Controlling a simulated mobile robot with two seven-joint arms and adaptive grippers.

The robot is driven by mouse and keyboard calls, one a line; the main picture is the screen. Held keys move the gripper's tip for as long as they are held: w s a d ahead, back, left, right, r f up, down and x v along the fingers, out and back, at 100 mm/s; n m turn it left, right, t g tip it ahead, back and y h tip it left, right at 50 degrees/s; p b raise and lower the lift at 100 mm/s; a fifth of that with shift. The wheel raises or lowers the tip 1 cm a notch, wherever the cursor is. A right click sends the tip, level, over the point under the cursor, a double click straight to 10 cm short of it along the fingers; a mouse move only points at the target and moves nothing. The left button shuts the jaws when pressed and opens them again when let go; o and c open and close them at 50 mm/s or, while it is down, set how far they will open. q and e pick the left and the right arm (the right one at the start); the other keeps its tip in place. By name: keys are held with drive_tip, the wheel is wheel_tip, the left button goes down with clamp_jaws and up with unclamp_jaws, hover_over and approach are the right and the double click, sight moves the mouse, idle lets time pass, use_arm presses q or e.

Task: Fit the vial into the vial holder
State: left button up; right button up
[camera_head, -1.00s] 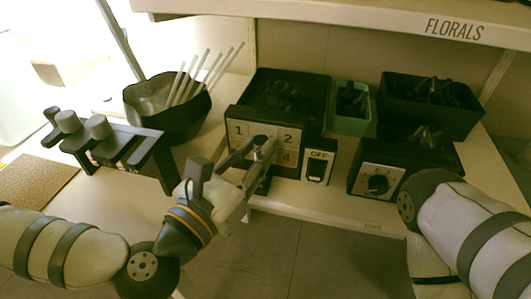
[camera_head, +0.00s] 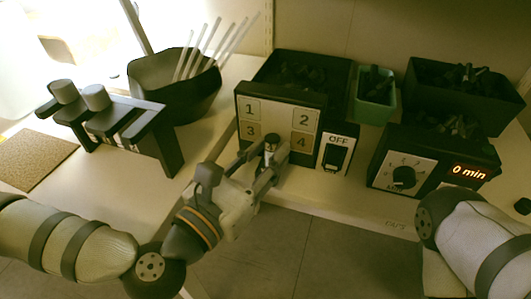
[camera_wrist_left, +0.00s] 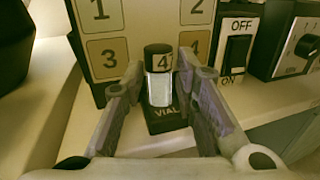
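The vial (camera_wrist_left: 159,88) is clear and whitish with a black cap marked 4. It stands upright in the left wrist view, its lower end at the black vial holder (camera_wrist_left: 166,125) labelled VIAL; how deep it sits cannot be told. In the head view the vial (camera_head: 270,150) shows in front of the numbered panel. My left gripper (camera_head: 262,158) is open, with a finger on each side of the vial and visible gaps in the wrist view (camera_wrist_left: 161,76). The holder is mostly hidden by the fingers in the head view. My right gripper is out of view.
A black box with a numbered panel (camera_head: 277,125) stands right behind the vial. An OFF/ON switch (camera_head: 336,155) and a timer box (camera_head: 405,176) reading 0 min are to the right. A black rack (camera_head: 160,130) and a bowl of sticks (camera_head: 165,95) stand left.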

use_arm(q)
drive_tip(key=shift+o, duration=0.2)
drive_tip(key=shift+r, duration=0.15)
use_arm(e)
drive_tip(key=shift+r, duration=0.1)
use_arm(q)
drive_tip(key=shift+r+p, duration=0.45)
drive_tip(key=p+v, duration=0.3)
drive_tip(key=v, duration=0.9)
drive_tip(key=shift+p, duration=0.3)
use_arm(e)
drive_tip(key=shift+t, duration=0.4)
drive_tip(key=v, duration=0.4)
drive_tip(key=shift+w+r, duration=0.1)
